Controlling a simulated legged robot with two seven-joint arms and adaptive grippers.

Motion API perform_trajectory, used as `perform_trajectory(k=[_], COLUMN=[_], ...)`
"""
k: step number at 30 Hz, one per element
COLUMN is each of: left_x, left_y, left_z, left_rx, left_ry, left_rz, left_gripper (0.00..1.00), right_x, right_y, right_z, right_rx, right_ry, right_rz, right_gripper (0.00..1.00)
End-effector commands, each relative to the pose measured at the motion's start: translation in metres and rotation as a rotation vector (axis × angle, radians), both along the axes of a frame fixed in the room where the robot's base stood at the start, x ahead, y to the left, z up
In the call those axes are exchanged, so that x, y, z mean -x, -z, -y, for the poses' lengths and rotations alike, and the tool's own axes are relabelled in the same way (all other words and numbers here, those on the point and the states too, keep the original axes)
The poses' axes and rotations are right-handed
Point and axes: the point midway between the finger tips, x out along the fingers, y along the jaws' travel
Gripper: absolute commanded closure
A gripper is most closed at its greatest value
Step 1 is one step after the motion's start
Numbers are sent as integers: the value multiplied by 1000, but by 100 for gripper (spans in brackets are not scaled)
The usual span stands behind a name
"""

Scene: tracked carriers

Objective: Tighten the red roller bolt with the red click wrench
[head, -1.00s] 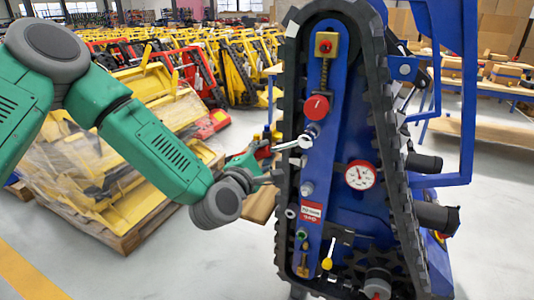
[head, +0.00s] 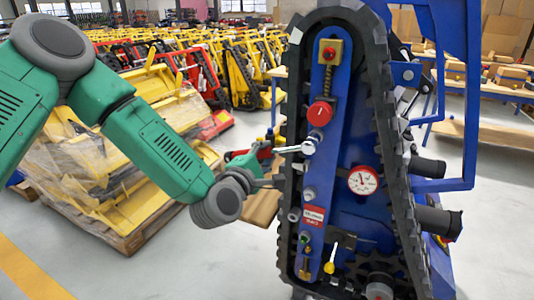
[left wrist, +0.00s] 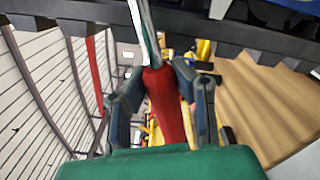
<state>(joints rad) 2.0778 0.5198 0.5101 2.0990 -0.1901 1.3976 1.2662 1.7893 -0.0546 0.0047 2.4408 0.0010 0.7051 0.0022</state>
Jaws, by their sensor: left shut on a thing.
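The red click wrench has a red handle (left wrist: 166,105) and a silver shaft (left wrist: 147,35). My left gripper (head: 256,157) is shut on the handle, and the fingers also show on both sides of it in the left wrist view (left wrist: 165,88). The wrench's silver head (head: 308,147) is at the blue plate of the tracked carrier (head: 345,120), just below a red round disc (head: 319,113). A grey bolt-like part (head: 315,134) shows beside the head; I cannot tell whether they engage. No bolt is clearly red there. My right gripper is not in view.
The carrier's black toothed track (head: 287,200) runs around the plate, close to my left gripper. Yellow machines on a pallet (head: 130,240) stand behind my left arm. The floor at lower left is clear.

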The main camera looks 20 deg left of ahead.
Motion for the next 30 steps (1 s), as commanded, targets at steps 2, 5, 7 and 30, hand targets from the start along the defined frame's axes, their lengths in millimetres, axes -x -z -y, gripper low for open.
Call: perform_trajectory(k=[2, 5, 7, 30], left_x=[0, 0, 0, -1], left_y=[-7, -11, -12, -21], left_z=[0, -2, -3, -5], left_rx=[-27, -66, -84, -189], left_ry=[1, 0, 1, 1], left_rz=[6, 6, 6, 10], left_gripper=[100, 100, 100, 100], right_x=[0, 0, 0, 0], right_y=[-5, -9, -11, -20], right_z=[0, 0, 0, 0], right_rx=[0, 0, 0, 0], right_ry=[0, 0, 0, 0], right_rz=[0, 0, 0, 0], right_gripper=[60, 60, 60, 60])
